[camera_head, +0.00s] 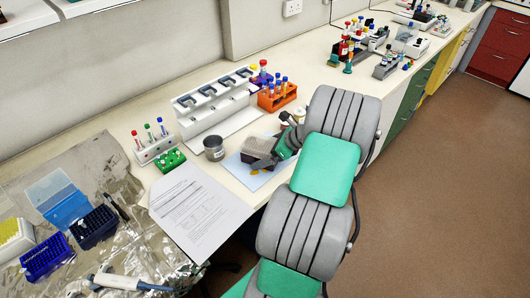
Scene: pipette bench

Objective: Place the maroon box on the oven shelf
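I cannot make out a maroon box or an oven shelf in the head camera view. My arm reaches up from the bottom and bends over the bench, and my gripper (271,155) is low over the bench near the middle. A dark box-like thing with a pale grey top (261,147) is right at my gripper. I cannot tell whether it is held or only touched, and its sides do not look clearly maroon. My fingers are too small and hidden to read.
A pale blue mat (240,166) lies under the gripper, with a metal cup (214,149) to its left. A white pipette stand (208,104), an orange tube rack (277,97) and a paper sheet (198,211) are close by. Dark red drawers (497,50) stand far right; the floor is clear.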

